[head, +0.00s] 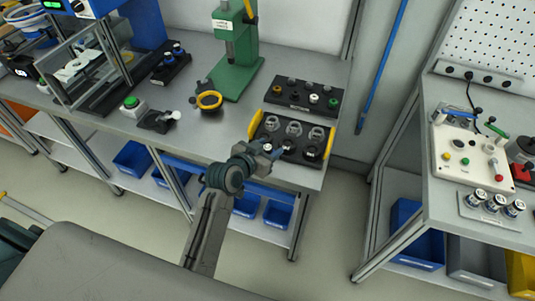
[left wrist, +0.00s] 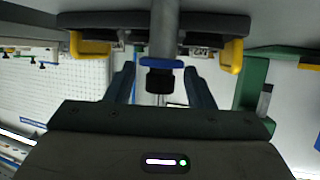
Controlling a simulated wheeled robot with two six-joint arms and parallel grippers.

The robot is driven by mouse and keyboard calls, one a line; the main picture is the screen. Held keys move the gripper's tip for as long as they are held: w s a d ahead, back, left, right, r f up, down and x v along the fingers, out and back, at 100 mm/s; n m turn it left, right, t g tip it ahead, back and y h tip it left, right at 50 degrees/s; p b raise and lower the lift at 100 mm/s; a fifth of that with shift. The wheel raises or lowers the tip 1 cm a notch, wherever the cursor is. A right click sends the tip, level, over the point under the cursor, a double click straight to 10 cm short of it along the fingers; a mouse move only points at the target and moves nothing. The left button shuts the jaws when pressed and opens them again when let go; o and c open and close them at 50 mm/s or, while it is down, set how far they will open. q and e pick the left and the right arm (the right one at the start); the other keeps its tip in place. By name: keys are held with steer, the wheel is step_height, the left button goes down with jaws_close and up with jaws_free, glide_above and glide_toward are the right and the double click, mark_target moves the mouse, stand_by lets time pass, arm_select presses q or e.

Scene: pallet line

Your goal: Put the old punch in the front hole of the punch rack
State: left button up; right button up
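The old punch (left wrist: 163,38) has a grey shaft, a blue collar and a black end. In the left wrist view it sits between my left gripper's fingers (left wrist: 160,76), which close in at the collar; nothing is seen supporting it. In the head view my left gripper (head: 268,150) is over the front left of a yellow-handled black tray, and hides most of the punch. A small black rack with blue-collared pieces (head: 170,67), at the back left of the bench, looks like the punch rack. Its front hole is too small to make out. My right gripper is not in view.
The yellow-handled tray (head: 254,123) holds several clear and dark pieces. Behind it lies another black rack (head: 302,96). The green press (head: 238,79) stands between the tray and the punch rack.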

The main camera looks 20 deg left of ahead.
arm_select(q)
jaws_close()
steer(key=shift+r, duration=0.1)
